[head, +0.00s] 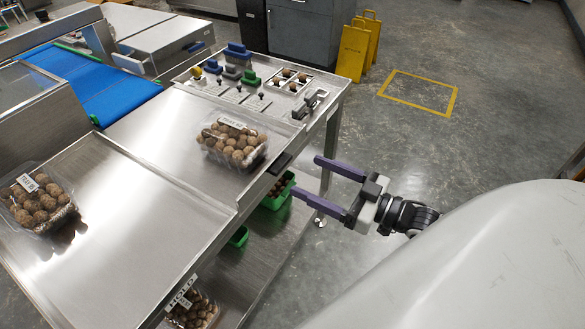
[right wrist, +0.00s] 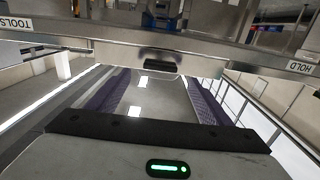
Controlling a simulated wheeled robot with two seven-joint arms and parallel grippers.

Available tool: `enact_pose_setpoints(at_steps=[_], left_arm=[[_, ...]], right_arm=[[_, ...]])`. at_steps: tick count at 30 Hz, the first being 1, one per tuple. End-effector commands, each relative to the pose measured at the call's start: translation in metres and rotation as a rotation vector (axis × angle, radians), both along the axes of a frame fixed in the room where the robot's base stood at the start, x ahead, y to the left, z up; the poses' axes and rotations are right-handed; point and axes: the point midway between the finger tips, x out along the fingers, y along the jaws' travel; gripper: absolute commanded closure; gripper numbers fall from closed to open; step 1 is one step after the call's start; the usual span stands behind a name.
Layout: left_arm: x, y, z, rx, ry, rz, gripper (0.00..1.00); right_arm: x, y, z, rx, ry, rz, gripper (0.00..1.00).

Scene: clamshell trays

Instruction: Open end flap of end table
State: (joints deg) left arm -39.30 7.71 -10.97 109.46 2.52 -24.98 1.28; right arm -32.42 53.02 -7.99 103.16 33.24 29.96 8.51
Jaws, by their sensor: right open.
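The steel end table (head: 160,170) has a dark handle (head: 280,162) on its right edge, beside a clamshell tray. The dark handle also shows in the right wrist view (right wrist: 158,67), just below the steel edge. I cannot clearly make out the flap's outline or its angle. My right gripper (head: 307,176) is open and empty, with purple fingers pointing at this edge, just right of the handle. In the right wrist view its fingers (right wrist: 158,80) lie on either side of the handle's line, and a shiny grey surface shows between them. My left gripper is not in view.
Clamshell trays of brown balls stand on the table (head: 232,145) and at the left (head: 40,203). Another tray (head: 190,308) is below, near a HOLD label. A green bin (head: 278,195) sits under the edge. Yellow signs (head: 355,50) stand behind. The floor at right is clear.

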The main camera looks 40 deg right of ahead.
Motion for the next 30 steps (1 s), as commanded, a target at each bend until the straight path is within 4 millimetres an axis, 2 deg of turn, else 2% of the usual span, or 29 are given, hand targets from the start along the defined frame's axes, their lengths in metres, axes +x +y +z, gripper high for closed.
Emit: enact_pose_setpoints(at_steps=[3,9,15,23,25,30], left_arm=[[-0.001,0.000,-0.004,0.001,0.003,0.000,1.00],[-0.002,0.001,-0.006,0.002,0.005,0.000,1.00],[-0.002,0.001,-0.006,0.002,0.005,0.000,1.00],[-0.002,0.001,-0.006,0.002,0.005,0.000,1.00],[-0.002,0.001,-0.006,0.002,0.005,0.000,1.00],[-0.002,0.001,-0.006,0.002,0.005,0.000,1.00]], right_arm=[[0.021,0.008,0.001,0.001,-0.005,0.000,0.27],[0.045,0.019,0.000,0.000,-0.002,0.000,0.27],[0.055,0.023,0.000,-0.001,0.001,0.001,0.27],[0.056,0.024,0.000,-0.002,0.001,0.001,0.27],[0.056,0.024,0.000,-0.002,0.001,0.001,0.33],[0.055,0.024,0.000,-0.002,0.001,0.001,0.62]])
